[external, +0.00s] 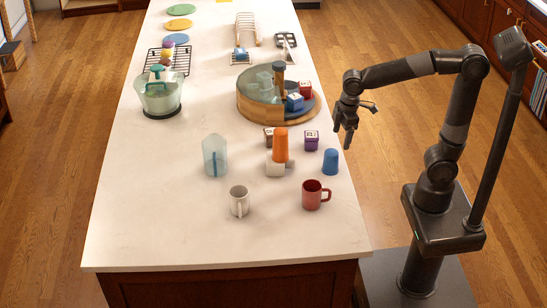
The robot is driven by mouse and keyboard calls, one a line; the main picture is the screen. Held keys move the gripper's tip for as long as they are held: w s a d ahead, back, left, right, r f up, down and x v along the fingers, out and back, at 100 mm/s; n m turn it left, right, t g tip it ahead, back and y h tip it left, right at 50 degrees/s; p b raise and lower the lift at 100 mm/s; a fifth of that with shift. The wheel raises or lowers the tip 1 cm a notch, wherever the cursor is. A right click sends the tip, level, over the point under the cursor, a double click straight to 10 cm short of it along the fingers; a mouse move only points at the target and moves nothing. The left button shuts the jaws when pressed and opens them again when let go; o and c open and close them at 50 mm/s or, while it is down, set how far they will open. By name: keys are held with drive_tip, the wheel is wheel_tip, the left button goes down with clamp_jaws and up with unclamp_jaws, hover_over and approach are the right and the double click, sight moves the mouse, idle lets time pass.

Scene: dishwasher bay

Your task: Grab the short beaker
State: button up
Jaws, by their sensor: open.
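My gripper (342,138) hangs open and empty, pointing down by the table's right edge, above and a little right of a blue cup. The blue cup (330,162), a short plain beaker shape without a handle, stands on the white countertop near that edge. An orange cup (281,145), also beaker-shaped, stands left of it on or just behind a small white block (275,168). A clear, bluish vessel (215,155) stands further left and looks taller. Which one is called the short beaker is not certain; the blue cup looks short.
A red mug (311,195) and a white mug (239,201) stand at the front. A purple block (311,140) is behind the blue cup. A round wooden tray (250,104) with blocks and glassware stands farther back. The countertop's front strip (225,245) is clear.

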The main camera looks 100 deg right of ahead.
sight(331, 151)
drive_tip(key=shift+n+g, duration=0.3)
drive_tip(key=shift+g, duration=0.3)
drive_tip(key=w+d+f, duration=0.2)
drive_tip(key=w+d, duration=0.1)
drive_tip(key=shift+w+f, duration=0.2)
drive_tip(key=shift+f, duration=0.1)
wheel_tip(331, 151, down, 5)
drive_tip(key=shift+d+f, duration=0.1)
drive_tip(key=shift+f, duration=0.05)
drive_tip(key=shift+s+d+f, duration=0.1)
drive_tip(key=shift+s+f, duration=0.05)
drive_tip(key=shift+f, duration=0.75)
drive_tip(key=shift+s+f, duration=0.2)
drive_tip(key=shift+f, duration=0.7)
drive_tip(key=shift+s+d+f, duration=0.1)
drive_tip(key=shift+s+f, duration=0.05)
drive_tip(key=shift+f, duration=0.75)
drive_tip(key=shift+c, duration=0.3)
drive_tip(key=c, duration=1)
drive_tip(key=shift+r, duration=0.1)
